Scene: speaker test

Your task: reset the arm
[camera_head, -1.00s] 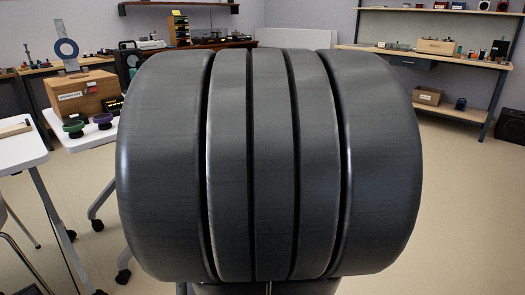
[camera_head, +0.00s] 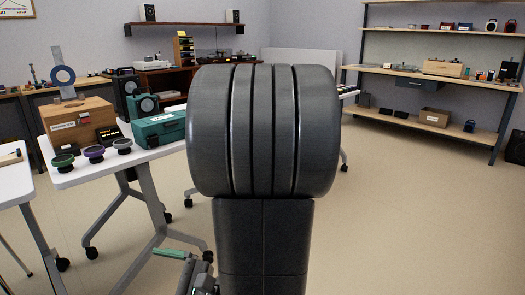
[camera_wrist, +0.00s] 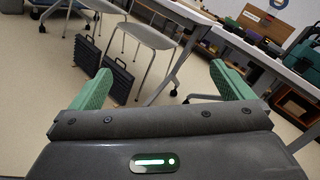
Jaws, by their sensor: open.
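My gripper (camera_wrist: 160,69) is open, with its two green fingers spread wide and nothing between them in the wrist view. It points out over the floor, toward chairs and table legs, apart from them. In the head view, a green finger and part of my gripper show low, left of my dark column, near the legs of the white table (camera_head: 72,180). The rest of it is cut off or hidden. A large dark part of my own arm fills the middle of the head view.
The white table carries a wooden box (camera_head: 82,122), a teal case (camera_head: 160,130), a speaker (camera_head: 141,104) and several small round parts. Open floor (camera_head: 400,220) lies on the right.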

